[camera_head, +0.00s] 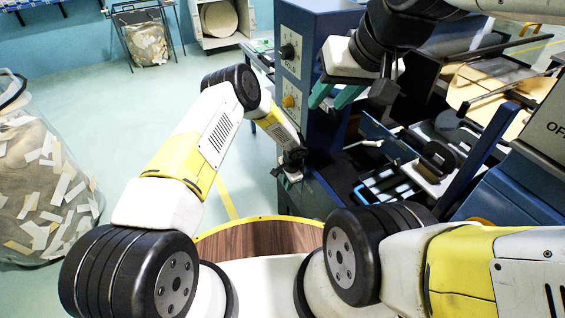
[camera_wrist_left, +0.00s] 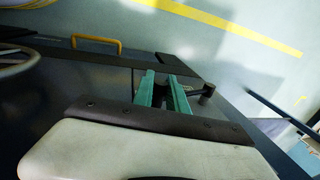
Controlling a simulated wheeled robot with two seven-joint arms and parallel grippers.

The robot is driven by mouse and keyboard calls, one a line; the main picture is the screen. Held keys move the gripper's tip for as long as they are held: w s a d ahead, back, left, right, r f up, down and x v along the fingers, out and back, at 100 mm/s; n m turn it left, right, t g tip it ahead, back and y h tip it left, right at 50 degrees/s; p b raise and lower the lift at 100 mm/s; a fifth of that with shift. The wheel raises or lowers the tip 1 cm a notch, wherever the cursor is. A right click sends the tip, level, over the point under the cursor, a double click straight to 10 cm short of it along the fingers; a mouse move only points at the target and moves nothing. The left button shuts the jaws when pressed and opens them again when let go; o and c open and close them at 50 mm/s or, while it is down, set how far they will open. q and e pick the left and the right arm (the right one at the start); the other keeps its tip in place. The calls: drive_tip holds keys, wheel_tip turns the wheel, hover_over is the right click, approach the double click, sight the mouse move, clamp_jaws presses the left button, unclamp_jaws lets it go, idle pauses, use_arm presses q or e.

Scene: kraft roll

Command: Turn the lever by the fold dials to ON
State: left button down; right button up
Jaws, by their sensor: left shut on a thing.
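The two fold dials, an upper dark one (camera_head: 287,52) and a lower yellow one (camera_head: 289,101), sit on pale plates on the blue machine's front. My left gripper (camera_head: 292,176) is low beside the machine, below the dials. In the left wrist view its green fingers (camera_wrist_left: 164,92) are shut on a dark part, seemingly the lever (camera_wrist_left: 207,92), whose knobbed end sticks out to the right. The lever is mostly hidden in the head view, and its setting cannot be read. My right gripper (camera_head: 336,97) is open and seemingly empty, right of the dials.
A blue machine cabinet (camera_head: 325,28) stands in the middle, with open trays (camera_head: 385,185) on its right. A sign starting "OF" (camera_head: 553,128) is at the right edge. A bag of paper scraps (camera_head: 40,190) stands left. The floor (camera_head: 130,110) between is clear.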

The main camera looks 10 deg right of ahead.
use_arm(q)
drive_tip(key=shift+w+a+r+g, duration=0.15)
drive_tip(key=shift+w+r+g, duration=0.2)
drive_tip(key=shift+r, duration=0.15)
drive_tip(key=w+a+r, duration=0.1)
drive_tip(key=w+r, duration=0.3)
drive_tip(key=r, duration=0.1)
drive_tip(key=shift+a, duration=0.25)
drive_tip(key=c, duration=1.3)
unclamp_jaws()
drive_tip(key=shift+s+d+r, duration=0.1)
drive_tip(key=shift+s+r, duration=0.05)
drive_tip(key=shift+r, duration=1.15)
drive_tip(key=shift+s+d+r, duration=0.1)
drive_tip(key=shift+s+r, duration=0.1)
drive_tip(key=shift+r, duration=1.05)
drive_tip(key=shift+s+r, duration=0.15)
drive_tip(key=shift+r, duration=1.15)
